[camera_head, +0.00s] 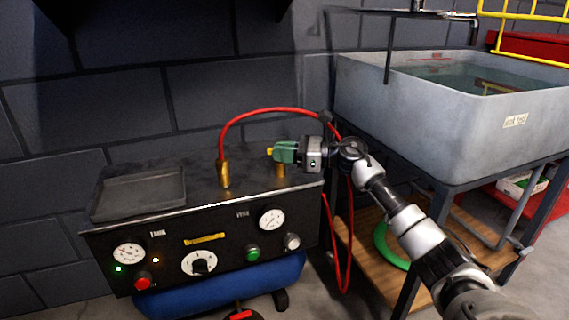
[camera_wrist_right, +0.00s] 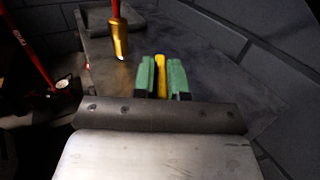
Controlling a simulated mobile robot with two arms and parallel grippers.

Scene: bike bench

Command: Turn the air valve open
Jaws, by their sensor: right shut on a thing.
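The air valve stands on the top right of the black compressor box (camera_head: 205,203). Its brass body (camera_head: 281,171) shows below my gripper in the head view. The tip of its yellow lever (camera_head: 270,151) sticks out to the left of the fingers. My right gripper (camera_head: 286,152) reaches in from the right with green fingers, shut on the lever. In the right wrist view, the yellow lever (camera_wrist_right: 160,76) sits between the two green fingers (camera_wrist_right: 161,80). Most of the lever is hidden by the fingers. My left gripper is not in view.
A brass coupling (camera_head: 224,173) with a red hose (camera_head: 262,110) stands left of the valve; the hose arches behind my gripper. A shallow dark tray (camera_head: 140,192) lies on the box's left. Gauges and knobs line the front. A grey water-filled sink (camera_head: 430,125) stands at right.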

